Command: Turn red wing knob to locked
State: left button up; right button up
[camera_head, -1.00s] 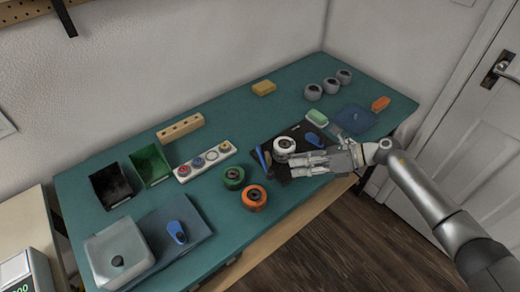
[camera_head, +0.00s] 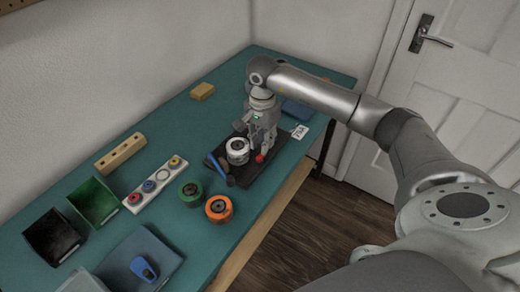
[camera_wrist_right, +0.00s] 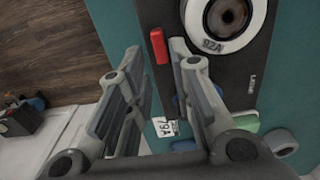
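The red wing knob (camera_head: 259,158) sits at the front edge of the black board (camera_head: 228,177). In the right wrist view the red wing knob (camera_wrist_right: 158,46) is a narrow bar, roughly parallel to the nearby edge of the board (camera_wrist_right: 243,95). My right gripper (camera_head: 262,146) points down over the board, close to the knob. In the wrist view its fingers (camera_wrist_right: 155,52) are spread with the knob between their tips; contact is not visible. "Locked" and "unlocked" marks are not legible. My left gripper is not in view.
A white 79A tag (camera_head: 299,132) is at the right.

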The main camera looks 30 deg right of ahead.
aim_at(261, 157)
jog(key=shift+f, duration=2.3)
jog(key=shift+c, duration=0.2)
grip_shut()
